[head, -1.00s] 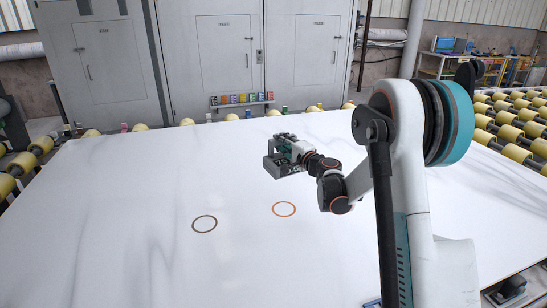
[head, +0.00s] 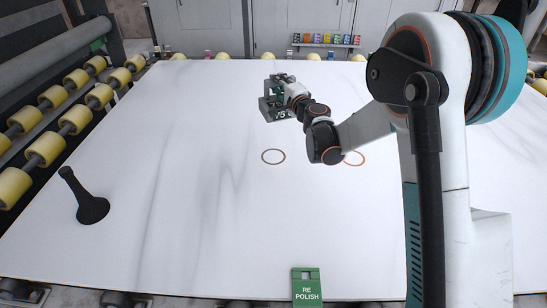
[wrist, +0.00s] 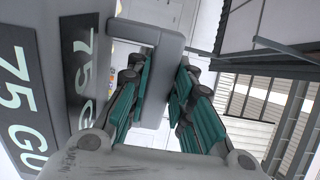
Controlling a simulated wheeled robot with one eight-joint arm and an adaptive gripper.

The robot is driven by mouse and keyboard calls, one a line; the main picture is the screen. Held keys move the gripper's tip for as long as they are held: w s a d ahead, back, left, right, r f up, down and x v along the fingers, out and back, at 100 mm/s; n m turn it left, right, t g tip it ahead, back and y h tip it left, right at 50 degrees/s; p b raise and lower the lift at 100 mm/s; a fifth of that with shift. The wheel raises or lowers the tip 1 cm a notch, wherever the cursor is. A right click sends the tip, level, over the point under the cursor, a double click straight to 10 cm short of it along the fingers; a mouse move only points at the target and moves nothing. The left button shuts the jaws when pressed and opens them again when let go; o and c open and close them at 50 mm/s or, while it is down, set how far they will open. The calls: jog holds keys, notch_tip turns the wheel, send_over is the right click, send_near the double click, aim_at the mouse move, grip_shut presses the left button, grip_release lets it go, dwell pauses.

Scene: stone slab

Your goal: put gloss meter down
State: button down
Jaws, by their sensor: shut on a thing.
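My gripper (head: 281,88) is shut on the gloss meter (head: 271,110), a grey block-shaped device, over the far part of the white stone slab (head: 190,190). In the wrist view the teal-padded fingers (wrist: 166,88) close around the meter's grey handle (wrist: 172,42). A dark display panel reading "75 GU" (wrist: 25,95) shows on its left. I cannot tell how high the meter is above the slab.
A black handled tool (head: 84,202) stands on the slab's left side. A green "RE POLISH" sign (head: 306,288) is at the near edge. Yellow rollers (head: 75,118) run along the left. A rack of coloured items (head: 325,40) is at the back. The slab's left-middle is bare.

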aim_at(270, 87)
jog(key=a, duration=0.3)
jog(key=shift+s, duration=0.25)
jog(key=shift+s+a+f, duration=0.1)
jog(key=shift+a+f, duration=0.05)
jog(key=shift+f, duration=0.2)
notch_tip(270, 87, down, 19)
jog(key=b, duration=0.7)
jog(key=shift+f, duration=0.15)
jog(key=shift+f, duration=0.1)
jog(key=c, duration=1.5)
grip_release()
jog(key=shift+o, duration=0.4)
